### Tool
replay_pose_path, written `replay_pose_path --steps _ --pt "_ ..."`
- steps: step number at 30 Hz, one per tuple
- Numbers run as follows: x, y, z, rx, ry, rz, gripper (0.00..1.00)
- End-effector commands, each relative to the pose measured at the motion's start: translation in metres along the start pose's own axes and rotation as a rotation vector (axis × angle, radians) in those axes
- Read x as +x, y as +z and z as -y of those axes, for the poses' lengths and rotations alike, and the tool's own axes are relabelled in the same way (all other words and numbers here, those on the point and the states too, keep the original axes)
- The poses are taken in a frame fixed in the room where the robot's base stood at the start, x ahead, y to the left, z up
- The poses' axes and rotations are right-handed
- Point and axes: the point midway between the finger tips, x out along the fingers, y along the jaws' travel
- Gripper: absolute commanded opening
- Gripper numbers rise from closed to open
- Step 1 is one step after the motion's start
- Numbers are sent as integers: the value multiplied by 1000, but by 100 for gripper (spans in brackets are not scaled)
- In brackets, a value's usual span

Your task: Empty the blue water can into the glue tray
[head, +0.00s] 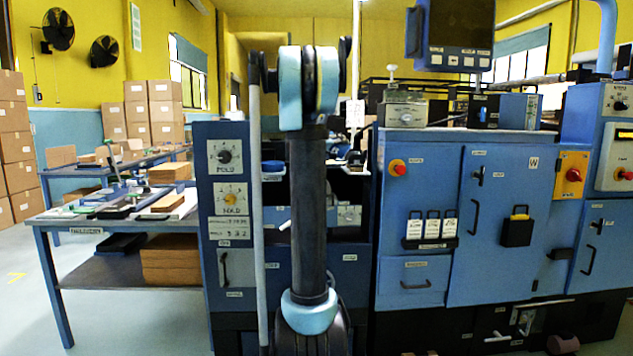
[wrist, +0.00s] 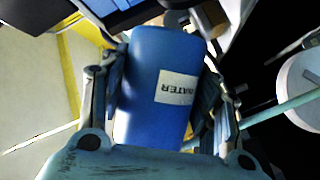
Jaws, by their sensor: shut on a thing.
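The blue water can (wrist: 150,105) with a white WATER label fills the middle of the wrist view. My gripper (wrist: 165,85) is shut on it, with one finger along each side. The can's far end lies near dark machine parts at the top of the wrist view, and I cannot tell whether it touches them. In the head view my own arm stands upright in the middle and hides what is behind it; the gripper and the can do not show there. I cannot make out the glue tray for sure in either view.
A blue machine (head: 510,215) with panels, knobs and handles fills the right. A blue cabinet with dials (head: 230,180) stands left of my arm. A workbench (head: 110,215) with boards is at the left, with free floor in front. A pale round part (wrist: 305,90) is at the wrist view's right.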

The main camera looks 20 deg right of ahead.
Motion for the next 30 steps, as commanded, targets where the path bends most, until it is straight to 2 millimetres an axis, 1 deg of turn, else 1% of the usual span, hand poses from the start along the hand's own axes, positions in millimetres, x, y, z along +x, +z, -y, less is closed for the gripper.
replay_pose_path --steps 30 --pt "0 -4 -6 -96 40 -19 21"
